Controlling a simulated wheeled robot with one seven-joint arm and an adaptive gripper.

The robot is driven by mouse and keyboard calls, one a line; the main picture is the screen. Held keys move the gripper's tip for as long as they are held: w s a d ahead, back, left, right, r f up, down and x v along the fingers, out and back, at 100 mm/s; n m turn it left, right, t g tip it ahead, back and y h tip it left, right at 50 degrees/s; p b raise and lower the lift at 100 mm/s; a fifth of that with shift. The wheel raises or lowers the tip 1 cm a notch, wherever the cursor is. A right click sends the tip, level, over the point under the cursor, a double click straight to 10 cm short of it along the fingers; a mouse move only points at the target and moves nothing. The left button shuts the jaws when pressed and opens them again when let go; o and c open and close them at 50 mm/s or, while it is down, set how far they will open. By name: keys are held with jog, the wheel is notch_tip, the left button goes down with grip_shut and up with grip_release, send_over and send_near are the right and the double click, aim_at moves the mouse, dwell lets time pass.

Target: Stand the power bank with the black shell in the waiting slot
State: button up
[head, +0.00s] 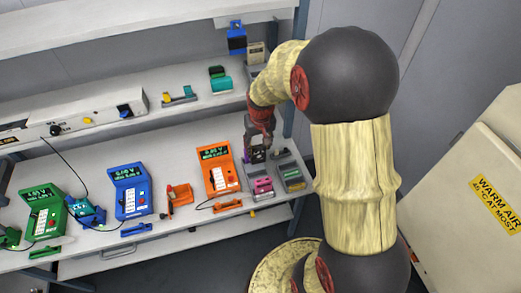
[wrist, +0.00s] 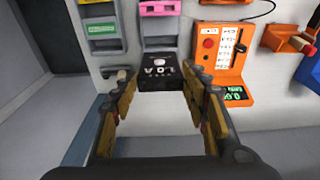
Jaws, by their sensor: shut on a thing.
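The power bank with the black shell (wrist: 166,76) is between the fingers of my gripper (wrist: 160,84) in the wrist view, with pale lettering on the face toward the camera. In the head view my gripper (head: 258,143) is low over the right end of the bench, shut on the black power bank (head: 259,154). Whether its underside touches the bench is hidden. Two grey holders stand close by: one with a pink block (head: 262,184) and one with a green label (head: 292,174). I cannot tell which place is the waiting slot.
An orange meter (head: 217,171), a blue meter (head: 130,192) and a green meter (head: 43,211) stand along the bench (head: 180,215). A shelf post (head: 297,70) rises behind. The upper shelf holds a teal block (head: 221,84).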

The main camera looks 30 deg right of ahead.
aim_at(258, 154)
jog(key=shift+w+a, duration=0.15)
jog(key=shift+a, duration=0.1)
jog(key=shift+d, duration=0.15)
jog(key=shift+f, duration=0.1)
jog(key=shift+f+b, duration=1.95)
jog(key=shift+f, duration=1.35)
jog(key=shift+f+b, duration=1.6)
jog(key=shift+f, duration=1.35)
jog(key=o, duration=1.2)
jog(key=shift+o, duration=0.2)
